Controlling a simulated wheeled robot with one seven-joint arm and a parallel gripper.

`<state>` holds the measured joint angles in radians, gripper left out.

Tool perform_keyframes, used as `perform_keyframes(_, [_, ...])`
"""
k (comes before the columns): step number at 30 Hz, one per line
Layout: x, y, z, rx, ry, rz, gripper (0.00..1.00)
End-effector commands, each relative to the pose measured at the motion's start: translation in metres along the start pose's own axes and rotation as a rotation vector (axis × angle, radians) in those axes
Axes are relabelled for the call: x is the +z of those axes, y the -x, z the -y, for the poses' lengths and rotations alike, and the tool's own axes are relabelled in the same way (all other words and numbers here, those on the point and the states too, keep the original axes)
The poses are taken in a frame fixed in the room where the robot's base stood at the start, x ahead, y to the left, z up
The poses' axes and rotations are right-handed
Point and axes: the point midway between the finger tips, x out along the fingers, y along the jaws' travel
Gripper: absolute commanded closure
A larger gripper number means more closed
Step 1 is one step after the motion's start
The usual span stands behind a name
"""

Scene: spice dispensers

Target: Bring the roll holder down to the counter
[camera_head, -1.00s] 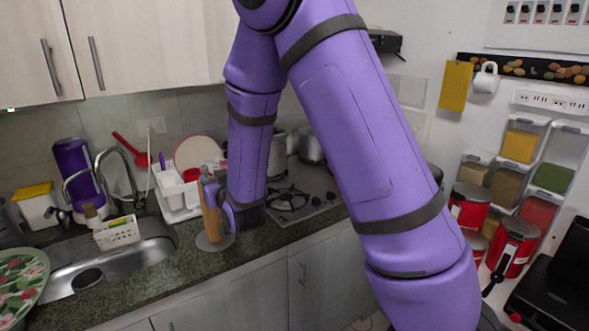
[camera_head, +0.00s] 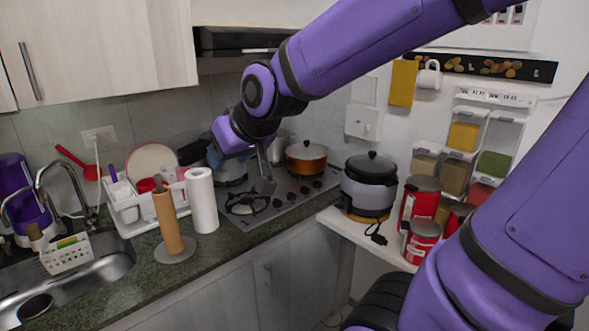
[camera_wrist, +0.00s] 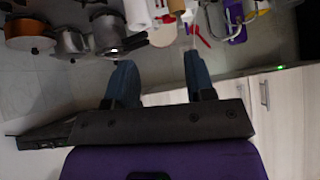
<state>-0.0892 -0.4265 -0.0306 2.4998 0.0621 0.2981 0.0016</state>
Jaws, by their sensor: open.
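The roll holder (camera_head: 168,222), a brown upright rod on a round grey base, stands upright on the dark counter (camera_head: 120,297) beside the sink. A white paper roll (camera_head: 202,200) stands just right of it. My gripper (camera_head: 266,172) is above the stove, right of the roll holder and apart from it. In the wrist view my gripper (camera_wrist: 157,62) has its two dark fingers spread with nothing between them. That view looks upside down; the white roll and brown holder show at its top edge, partly cut off.
A dish rack (camera_head: 128,214) stands behind the holder, and the sink (camera_head: 70,280) is to the left. An orange pot (camera_head: 306,157) and other pots stand on the stove (camera_head: 285,193). A cooker (camera_head: 368,186) and red canisters (camera_head: 420,205) are at the right. The range hood (camera_head: 235,41) hangs above.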

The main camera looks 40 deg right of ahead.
Motion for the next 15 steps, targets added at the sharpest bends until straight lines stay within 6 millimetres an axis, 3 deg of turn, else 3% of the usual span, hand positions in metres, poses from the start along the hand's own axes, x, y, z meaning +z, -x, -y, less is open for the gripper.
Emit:
perform_keyframes(1, [0.01, 0.019, -0.003, 0.007, 0.001, 0.029, 0.51])
perform_keyframes(6, [0.052, 0.07, -0.01, 0.035, 0.011, 0.165, 0.51])
perform_keyframes(10, [0.079, 0.098, -0.014, 0.055, 0.012, 0.245, 0.51])
perform_keyframes(15, [0.096, 0.115, -0.016, 0.071, 0.012, 0.3, 0.51])
